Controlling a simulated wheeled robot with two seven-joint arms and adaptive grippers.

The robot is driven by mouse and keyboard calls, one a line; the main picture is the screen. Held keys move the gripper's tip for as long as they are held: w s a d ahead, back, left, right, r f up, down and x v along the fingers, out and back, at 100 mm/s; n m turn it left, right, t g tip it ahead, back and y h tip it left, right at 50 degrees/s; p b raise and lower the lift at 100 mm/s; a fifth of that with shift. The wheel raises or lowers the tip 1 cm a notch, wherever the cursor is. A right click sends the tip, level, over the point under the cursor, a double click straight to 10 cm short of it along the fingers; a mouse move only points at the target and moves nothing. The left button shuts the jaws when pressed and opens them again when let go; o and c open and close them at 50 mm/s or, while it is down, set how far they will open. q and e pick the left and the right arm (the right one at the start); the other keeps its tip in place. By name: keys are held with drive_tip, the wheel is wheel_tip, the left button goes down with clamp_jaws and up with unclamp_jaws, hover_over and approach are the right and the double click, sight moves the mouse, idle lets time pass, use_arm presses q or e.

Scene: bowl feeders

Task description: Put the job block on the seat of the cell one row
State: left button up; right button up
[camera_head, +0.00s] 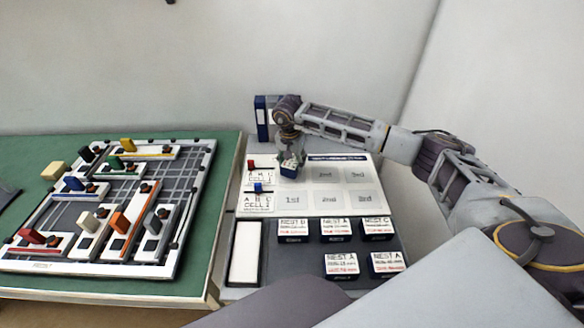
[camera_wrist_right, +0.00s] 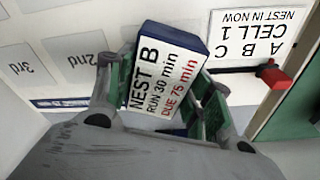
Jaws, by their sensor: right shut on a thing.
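My right gripper (camera_head: 289,166) is shut on a dark blue job block (camera_head: 289,172). In the right wrist view the block (camera_wrist_right: 160,68) has a white label reading NEST B, RUN 30 min, DUE 75 min, between the green-padded fingers (camera_wrist_right: 163,90). The gripper is over the left end of the top row of the white board (camera_head: 310,184), by the CELL 1 card (camera_head: 258,177). The 2nd seat (camera_head: 322,175) and 3rd seat (camera_head: 358,174) of that row look empty. The first seat is hidden behind gripper and block. The left gripper is out of view.
The CELL 2 row below has empty seats (camera_head: 292,200). Several labelled blocks (camera_head: 336,230) stand on the dark front area beside a white tray (camera_head: 243,255). A red slider (camera_wrist_right: 272,74) sits by the CELL 1 card. A framed board with coloured handles (camera_head: 60,264) lies left.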

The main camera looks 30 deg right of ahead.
drive_tip(key=shift+f, duration=1.4)
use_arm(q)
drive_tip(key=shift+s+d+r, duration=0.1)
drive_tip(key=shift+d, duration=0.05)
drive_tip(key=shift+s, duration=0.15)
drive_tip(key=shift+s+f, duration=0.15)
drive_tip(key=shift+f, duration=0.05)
use_arm(e)
drive_tip(key=shift+f, duration=0.2)
drive_tip(key=o, duration=1.2)
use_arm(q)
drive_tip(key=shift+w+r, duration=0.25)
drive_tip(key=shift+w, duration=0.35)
use_arm(e)
drive_tip(key=shift+r, duration=0.25)
